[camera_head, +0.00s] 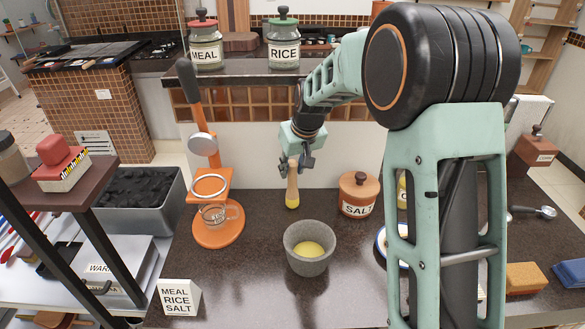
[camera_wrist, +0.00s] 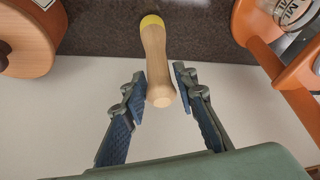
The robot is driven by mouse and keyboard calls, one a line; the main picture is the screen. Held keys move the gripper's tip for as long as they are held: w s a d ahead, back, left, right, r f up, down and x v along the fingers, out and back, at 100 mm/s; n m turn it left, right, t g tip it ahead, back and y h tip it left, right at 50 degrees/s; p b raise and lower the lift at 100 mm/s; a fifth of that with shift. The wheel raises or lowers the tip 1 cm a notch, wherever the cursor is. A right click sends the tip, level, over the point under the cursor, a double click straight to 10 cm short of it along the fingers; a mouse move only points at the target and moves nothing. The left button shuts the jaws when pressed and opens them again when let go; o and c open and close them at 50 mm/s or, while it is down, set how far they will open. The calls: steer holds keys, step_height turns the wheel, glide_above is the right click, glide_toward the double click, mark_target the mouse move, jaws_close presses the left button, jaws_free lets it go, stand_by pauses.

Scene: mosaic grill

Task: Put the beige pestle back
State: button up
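The beige pestle (camera_head: 292,186) hangs nearly upright below my gripper (camera_head: 300,165), its yellow-coated end down, above the counter behind the mortar. My gripper is shut on its upper part; the wrist view shows the pestle (camera_wrist: 157,60) between the two fingers (camera_wrist: 160,88), handle end toward the camera. The grey stone mortar (camera_head: 296,262) stands on the counter in front of the pestle, with yellow contents (camera_head: 309,249). The pestle is outside the mortar.
An orange stand (camera_head: 218,234) with a glass cup (camera_head: 214,217) is to the left; the SALT jar (camera_head: 357,195) is to the right. A MEAL RICE SALT sign (camera_head: 179,298) stands at front left. MEAL (camera_head: 205,50) and RICE (camera_head: 283,50) jars stand on the back ledge.

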steer(key=shift+o, duration=0.9)
steer(key=shift+r, duration=0.55)
steer(key=v, duration=1.1)
steer(key=shift+s+b, duration=0.25)
steer(key=shift+b, duration=0.05)
steer(key=shift+r, duration=0.1)
